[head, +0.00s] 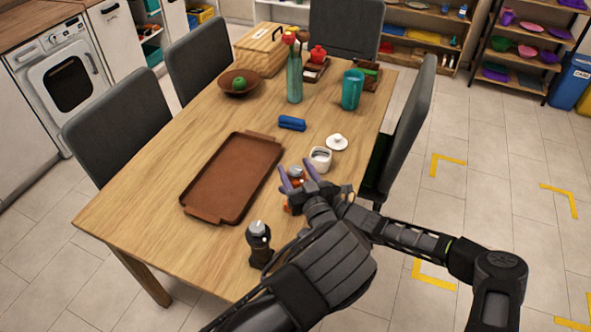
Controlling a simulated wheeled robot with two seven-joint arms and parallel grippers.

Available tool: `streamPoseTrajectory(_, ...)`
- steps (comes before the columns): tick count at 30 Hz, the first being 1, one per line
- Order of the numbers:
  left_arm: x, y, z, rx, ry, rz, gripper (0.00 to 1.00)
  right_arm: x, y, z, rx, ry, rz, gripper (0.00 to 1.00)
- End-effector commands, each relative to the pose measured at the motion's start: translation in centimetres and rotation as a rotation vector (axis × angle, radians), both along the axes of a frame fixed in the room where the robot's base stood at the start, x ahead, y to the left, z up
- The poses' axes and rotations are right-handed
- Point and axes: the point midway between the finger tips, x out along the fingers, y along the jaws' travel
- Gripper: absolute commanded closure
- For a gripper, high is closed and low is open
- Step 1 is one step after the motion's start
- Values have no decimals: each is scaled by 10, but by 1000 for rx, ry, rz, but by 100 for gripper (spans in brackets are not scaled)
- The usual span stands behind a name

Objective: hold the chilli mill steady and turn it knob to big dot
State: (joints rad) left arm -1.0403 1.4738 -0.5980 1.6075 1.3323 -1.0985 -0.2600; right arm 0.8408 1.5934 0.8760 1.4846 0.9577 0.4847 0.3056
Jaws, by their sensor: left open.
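An orange-red mill with a grey knob (295,172), which I take for the chilli mill, stands near the right side of the table. My left gripper (296,168) has its purple fingers apart, one on either side of the mill's top in the picture. Whether they touch it I cannot tell. The hand hides most of the mill's body, and no dot on it can be made out. My right arm comes in from the right and ends beside the left hand; its fingers cannot be made out.
A black mill with a silver top (259,243) stands near the front edge. A brown tray (232,178) lies mid-table. A white pot (320,160), its lid (337,142) and a blue object (292,123) are behind the hand.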

Motion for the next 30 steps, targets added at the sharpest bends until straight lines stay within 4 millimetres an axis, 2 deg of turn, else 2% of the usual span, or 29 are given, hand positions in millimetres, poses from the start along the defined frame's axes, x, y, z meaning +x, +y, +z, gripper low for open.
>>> streamPoseTrajectory(5, 0, 0, 0, 0, 0, 0, 44, 0, 0, 0, 0, 0, 0, 100)
streamPoseTrajectory(25, 0, 0, 0, 0, 0, 0, 99, 0, 0, 0, 0, 0, 0, 100)
streamPoseTrajectory(30, 0, 0, 0, 0, 0, -1, 100, 0, 0, 0, 0, 0, 0, 100)
